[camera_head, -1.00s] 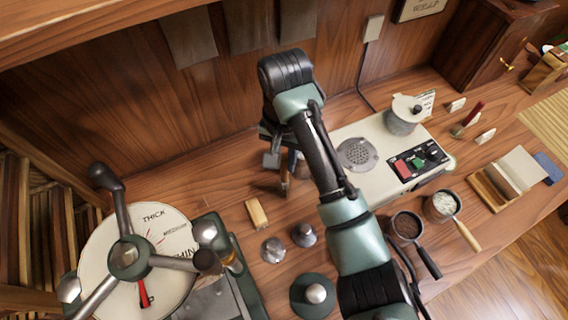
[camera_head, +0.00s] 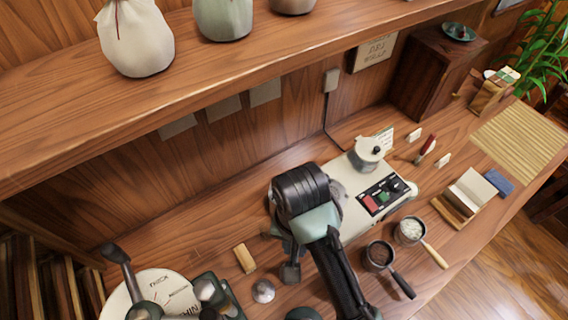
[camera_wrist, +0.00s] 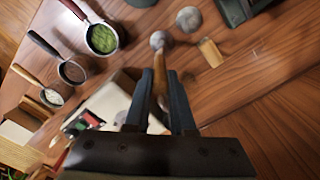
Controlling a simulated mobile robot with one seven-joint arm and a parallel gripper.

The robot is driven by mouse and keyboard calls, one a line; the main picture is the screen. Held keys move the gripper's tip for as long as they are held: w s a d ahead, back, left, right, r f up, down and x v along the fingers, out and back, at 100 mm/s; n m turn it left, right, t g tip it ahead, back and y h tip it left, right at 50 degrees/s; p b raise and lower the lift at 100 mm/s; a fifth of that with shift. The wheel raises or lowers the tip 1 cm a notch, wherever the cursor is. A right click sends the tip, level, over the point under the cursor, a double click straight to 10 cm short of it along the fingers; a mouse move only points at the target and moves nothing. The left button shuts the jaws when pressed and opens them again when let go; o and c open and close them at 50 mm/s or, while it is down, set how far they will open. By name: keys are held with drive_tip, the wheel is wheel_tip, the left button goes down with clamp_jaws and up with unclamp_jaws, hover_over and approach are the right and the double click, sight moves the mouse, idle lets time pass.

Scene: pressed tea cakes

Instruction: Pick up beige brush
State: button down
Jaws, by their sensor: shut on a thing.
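In the wrist view, my gripper (camera_wrist: 161,75) is shut on the beige brush (camera_wrist: 157,88), a slim piece with a brown shaft and a paler tan part nearer the palm. It lies lengthwise between the two dark fingers. In the head view, my gripper (camera_head: 290,272) hangs over the counter, right of a small beige block (camera_head: 245,258). The brush cannot be made out there, hidden by my wrist and arm.
A metal knob-like piece (camera_head: 263,290) stands near the block. The cream machine (camera_head: 402,196) with a lidded pot (camera_head: 369,156) is to the right. Handled cups (camera_head: 380,255) stand at the front. A shelf (camera_head: 230,70) with sacks overhangs the back.

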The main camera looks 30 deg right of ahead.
drive_tip(key=s, duration=0.8)
drive_tip(key=shift+d, duration=0.1)
idle(0.8)
